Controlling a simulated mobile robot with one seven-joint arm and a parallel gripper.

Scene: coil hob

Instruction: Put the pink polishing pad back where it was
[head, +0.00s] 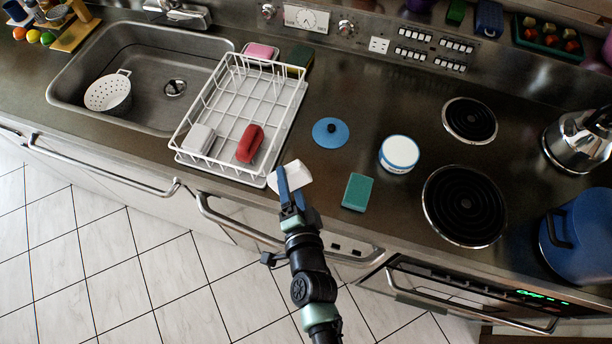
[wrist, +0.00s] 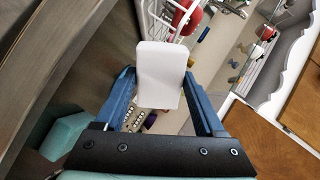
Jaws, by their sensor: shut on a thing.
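My gripper (head: 290,186) is shut on a flat white pad-like piece (head: 297,174), held by the counter's front edge near the rack's front right corner. In the wrist view the white piece (wrist: 159,72) stands between the blue fingers; no pink shows on it. A pink pad-like block (head: 260,52) lies behind the dish rack, by the back wall. The white wire dish rack (head: 228,166) holds a red block (head: 249,143) and a pale grey block (head: 198,138) at its front end.
A teal sponge (head: 357,192), a blue lid (head: 331,132) and a white-and-blue tub (head: 399,154) stand right of the gripper. A dark green block (head: 299,57) lies beside the pink one. The sink (head: 150,50) is left; coil burners (head: 465,205), kettle and blue pot are right.

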